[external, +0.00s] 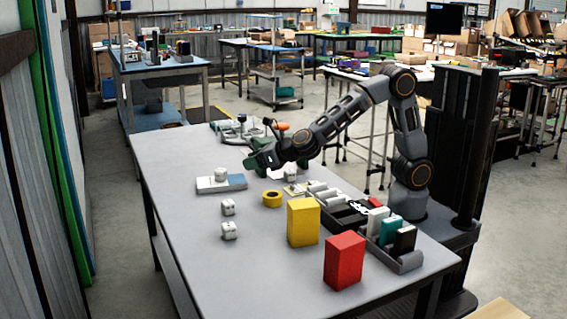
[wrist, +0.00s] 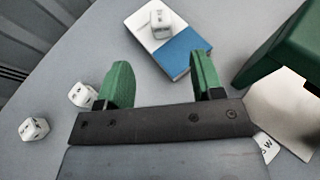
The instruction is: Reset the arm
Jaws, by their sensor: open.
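My gripper (external: 258,160) is raised over the far half of the grey table (external: 180,165). In the wrist view its two green fingers (wrist: 160,82) are spread apart with nothing between them. A blue-and-white box (external: 236,182) lies flat on the table near the gripper, with a white cube (external: 220,174) on top. The box (wrist: 185,55) and cube (wrist: 159,19) also show beyond the fingers in the wrist view. My arm is bent, reaching left from its base at the table's right side.
Two white cubes (external: 228,207) (external: 229,230) lie on the table. A yellow tape roll (external: 272,198), a yellow box (external: 303,222) and a red box (external: 344,260) stand nearby. A grey tray (external: 410,262) holds upright items. A green object (wrist: 290,50) sits right of the fingers. The left front tabletop is clear.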

